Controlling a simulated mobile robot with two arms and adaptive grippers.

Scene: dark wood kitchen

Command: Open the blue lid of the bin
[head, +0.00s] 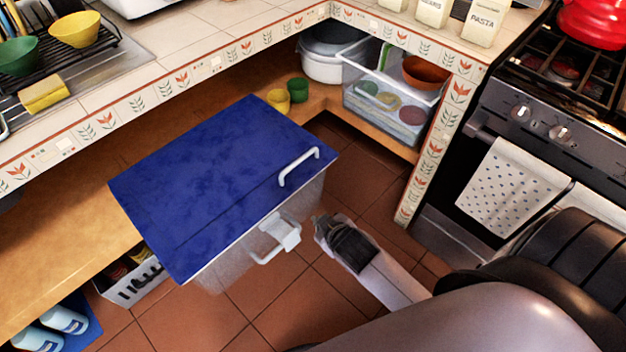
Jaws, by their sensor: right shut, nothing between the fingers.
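The blue lid (220,175) lies flat and closed on the bin (245,245), which has pale, semi-clear walls. A white handle (299,167) is on top of the lid near its right edge. A second white handle or latch (279,238) sits on the bin's front wall. My right gripper (322,228) is shut and empty, to the right of the front latch and below the lid handle. A small gap seems to separate it from the latch. My left gripper is out of view.
The tiled counter (130,85) overhangs a wooden shelf (50,265) behind and left of the bin. Yellow and green cups (298,89) stand on the shelf behind the lid. The oven (520,130) with a spotted towel (515,185) is at right. Tiled floor (350,290) is open in front.

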